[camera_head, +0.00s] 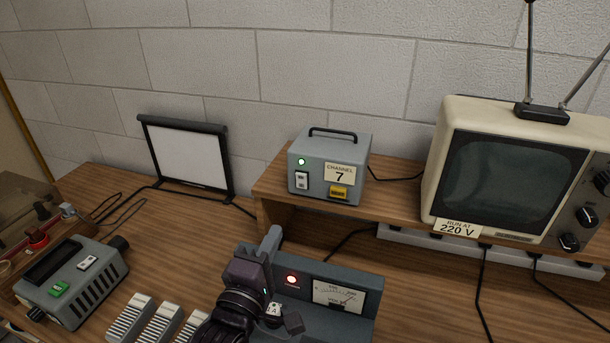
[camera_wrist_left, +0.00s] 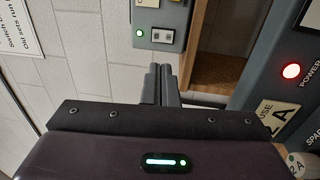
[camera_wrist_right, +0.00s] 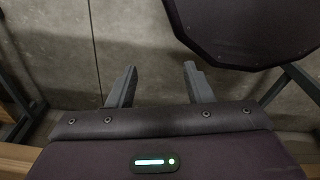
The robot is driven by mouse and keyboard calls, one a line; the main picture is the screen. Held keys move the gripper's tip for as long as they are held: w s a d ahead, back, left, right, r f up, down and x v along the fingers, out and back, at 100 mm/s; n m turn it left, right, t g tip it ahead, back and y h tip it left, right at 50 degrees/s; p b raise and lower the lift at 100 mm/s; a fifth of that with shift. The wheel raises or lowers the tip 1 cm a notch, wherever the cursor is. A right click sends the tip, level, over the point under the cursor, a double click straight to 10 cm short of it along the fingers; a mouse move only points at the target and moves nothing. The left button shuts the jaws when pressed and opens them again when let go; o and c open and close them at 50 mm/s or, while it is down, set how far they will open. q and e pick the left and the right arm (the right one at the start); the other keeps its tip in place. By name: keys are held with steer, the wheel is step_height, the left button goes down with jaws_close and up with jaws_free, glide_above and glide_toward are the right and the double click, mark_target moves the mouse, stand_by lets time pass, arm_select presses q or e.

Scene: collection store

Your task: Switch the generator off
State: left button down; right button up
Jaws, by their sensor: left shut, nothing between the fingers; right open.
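The generator is likely the grey box with a handle (camera_head: 330,152), labelled "CHANNEL 7", on the raised wooden shelf. Its green lamp (camera_head: 301,161) is lit. A white rocker switch (camera_head: 302,180) and a yellow part (camera_head: 339,192) are on its front. The lamp and switch also show in the left wrist view, on the generator's face (camera_wrist_left: 160,14). My left gripper (camera_head: 272,240) is shut and empty, below and in front of the box, apart from it. My right gripper (camera_wrist_right: 158,84) is open and empty, seen only in the right wrist view, away from the generator.
A grey unit (camera_head: 345,285) with a lit red lamp and a meter stands beside my left gripper. A television (camera_head: 500,170) labelled "RUN AT 220 V" is on the shelf at right. A white panel (camera_head: 187,157) and a grey switch box (camera_head: 72,280) are at left.

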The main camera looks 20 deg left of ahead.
arm_select(q)
steer(key=s, duration=0.1)
arm_select(e)
steer(key=s, duration=0.5)
arm_select(q)
steer(key=p, duration=0.3)
glide_toward(301, 178)
steer(key=w+p, duration=0.1)
steer(key=w, duration=0.1)
steer(key=w+p, duration=0.1)
steer(key=w, duration=0.1)
steer(key=w+r+p, duration=0.1)
steer(key=shift+w+d, duration=0.15)
steer(key=shift+w, duration=0.25)
steer(key=shift+w+f+p, duration=0.1)
steer(key=shift+w+p, duration=0.35)
steer(key=shift+w, duration=0.05)
arm_select(e)
step_height(301, 178, up, 7)
steer(key=w, duration=0.1)
steer(key=shift+w+f, duration=0.15)
steer(key=shift+w, duration=0.25)
